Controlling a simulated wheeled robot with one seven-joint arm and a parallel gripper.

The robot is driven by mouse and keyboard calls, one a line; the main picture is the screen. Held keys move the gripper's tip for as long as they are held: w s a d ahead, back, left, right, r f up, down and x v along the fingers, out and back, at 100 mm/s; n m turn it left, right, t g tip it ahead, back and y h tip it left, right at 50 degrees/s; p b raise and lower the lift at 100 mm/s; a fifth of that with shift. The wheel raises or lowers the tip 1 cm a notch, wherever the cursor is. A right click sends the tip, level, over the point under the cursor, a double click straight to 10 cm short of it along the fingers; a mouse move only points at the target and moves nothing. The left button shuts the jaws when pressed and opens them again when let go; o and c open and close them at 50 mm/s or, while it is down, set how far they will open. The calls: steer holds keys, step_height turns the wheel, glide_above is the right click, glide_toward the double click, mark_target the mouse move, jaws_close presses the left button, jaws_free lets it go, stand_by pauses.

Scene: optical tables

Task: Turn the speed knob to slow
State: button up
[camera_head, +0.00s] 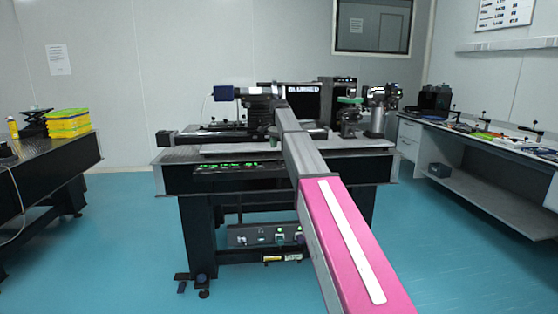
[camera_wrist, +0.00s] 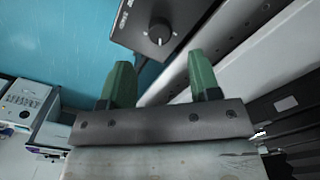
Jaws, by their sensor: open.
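The speed knob (camera_wrist: 160,32) is a round dark dial with a white pointer line and small marks around it. It sits on the face of a black control box (camera_wrist: 140,18) at the top of the wrist view. My gripper (camera_wrist: 160,72) has two green fingers, spread apart with nothing between them. The knob lies beyond the fingertips, roughly in line with the gap, and neither finger appears to touch it. The lettering by the knob is too small to read. In the head view my arm crosses the optical table, and I cannot make out the knob there.
The central optical table (camera_head: 230,160) carries several instruments, including a green-topped mount (camera_head: 350,101). A pale rail or plate (camera_wrist: 240,65) runs beside the control box in the wrist view. A side bench (camera_head: 490,145) stands right and a dark table (camera_head: 60,160) left, with open blue floor between.

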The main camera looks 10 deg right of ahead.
mark_target(279, 160)
step_height(279, 160, down, 7)
steer(key=shift+f, duration=0.1)
stand_by(0.4)
steer(key=c, duration=0.9)
